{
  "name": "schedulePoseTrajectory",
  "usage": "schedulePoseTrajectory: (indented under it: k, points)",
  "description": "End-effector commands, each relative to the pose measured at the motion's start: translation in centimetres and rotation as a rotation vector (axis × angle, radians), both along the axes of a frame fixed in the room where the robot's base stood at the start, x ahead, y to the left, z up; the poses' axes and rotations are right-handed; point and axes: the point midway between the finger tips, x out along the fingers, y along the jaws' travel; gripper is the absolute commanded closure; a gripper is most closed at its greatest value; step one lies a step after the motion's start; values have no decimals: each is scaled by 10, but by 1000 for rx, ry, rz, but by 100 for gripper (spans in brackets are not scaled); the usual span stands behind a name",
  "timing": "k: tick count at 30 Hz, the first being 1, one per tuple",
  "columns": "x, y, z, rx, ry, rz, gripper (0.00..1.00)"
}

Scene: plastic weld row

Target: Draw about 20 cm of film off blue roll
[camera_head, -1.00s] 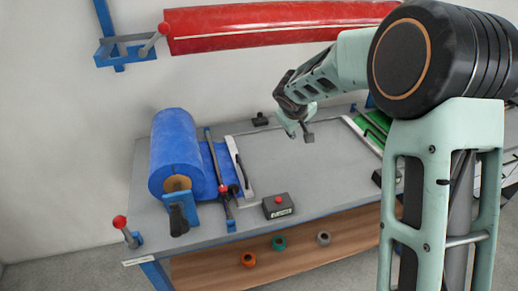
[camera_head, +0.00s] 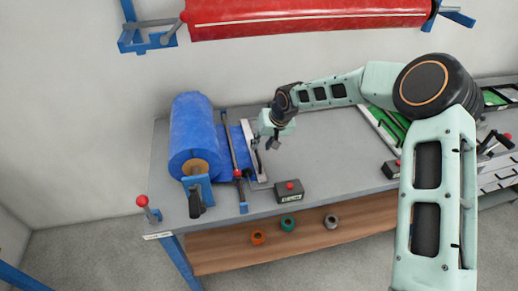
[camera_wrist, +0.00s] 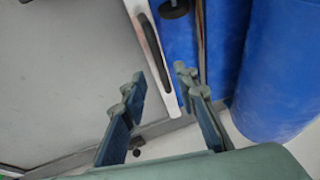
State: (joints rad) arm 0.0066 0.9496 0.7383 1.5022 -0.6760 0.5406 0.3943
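The blue roll (camera_head: 192,135) lies on its stand at the left end of the table, and it also shows at the right of the wrist view (camera_wrist: 285,75). Blue film (camera_head: 229,150) runs flat from it, under a dark bar, to a pale strip (camera_head: 251,148) with a dark handle (camera_wrist: 151,52). My gripper (camera_head: 267,144) is above the table beside the strip. The handle lies just ahead of the fingertips, apparently not gripped.
A black box with a red button (camera_head: 289,191) sits near the table's front edge. A red-knobbed lever (camera_head: 146,207) is at the front left corner. A red roll (camera_head: 310,16) hangs on the wall. The grey tabletop (camera_head: 330,150) right of the strip is mostly clear.

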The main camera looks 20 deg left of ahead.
Motion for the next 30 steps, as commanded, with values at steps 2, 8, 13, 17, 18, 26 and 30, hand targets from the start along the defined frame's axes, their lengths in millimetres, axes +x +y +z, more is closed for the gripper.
schedulePoseTrajectory:
  k: [2,8,13,17,18,26,30]
  points:
    - [3,5,-12,0,2,1,73]
    - [9,14,-35,-1,0,1,73]
    - [12,17,-44,-1,0,0,73]
    - [12,18,-46,0,-1,-1,73]
    - [12,18,-46,-1,-2,0,73]
    - [12,18,-46,-1,-2,0,85]
    - [12,18,-46,-1,-2,0,100]
